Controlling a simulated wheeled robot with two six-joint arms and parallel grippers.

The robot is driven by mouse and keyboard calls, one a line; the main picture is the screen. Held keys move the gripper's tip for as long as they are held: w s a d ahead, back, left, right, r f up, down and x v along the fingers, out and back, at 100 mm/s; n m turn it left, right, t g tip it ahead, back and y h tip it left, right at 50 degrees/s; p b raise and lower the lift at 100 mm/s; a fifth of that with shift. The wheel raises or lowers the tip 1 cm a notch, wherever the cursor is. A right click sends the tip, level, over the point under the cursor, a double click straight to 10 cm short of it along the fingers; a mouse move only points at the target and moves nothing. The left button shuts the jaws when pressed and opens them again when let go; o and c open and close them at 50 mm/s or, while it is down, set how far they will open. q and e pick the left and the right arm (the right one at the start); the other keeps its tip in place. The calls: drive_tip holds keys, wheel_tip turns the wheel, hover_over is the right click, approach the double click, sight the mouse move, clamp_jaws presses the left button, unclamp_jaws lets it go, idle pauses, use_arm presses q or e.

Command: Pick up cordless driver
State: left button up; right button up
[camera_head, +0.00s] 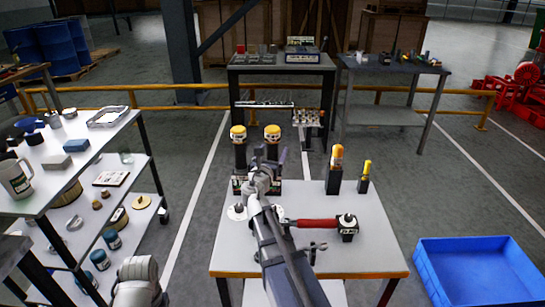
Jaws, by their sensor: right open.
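No thing in view can be told for certain as the cordless driver. Two upright tools with yellow tops and black bodies, a left one (238,133) and a right one (272,133), stand at the back left of the white worktable (235,256). My right gripper (270,158) is open, reaching over the table with its fingers in front of these tools. It partly hides the lower part of the right one and their dark base. Contact cannot be told. Part of my left arm shows at the bottom left; its gripper is not in view.
An orange-topped holder (336,160) and a smaller yellow-topped one (365,172) stand at the table's back right. A red-handled tool (315,223) lies in front by a black block (347,230). A blue bin (478,268) is at right, a loaded shelf (60,182) at left.

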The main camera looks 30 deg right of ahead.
drive_tip(key=x, duration=0.2)
drive_tip(key=shift+w+d, duration=0.2)
drive_tip(key=shift+w, duration=0.05)
drive_tip(key=shift+c, duration=0.2)
clamp_jaws()
idle(0.9)
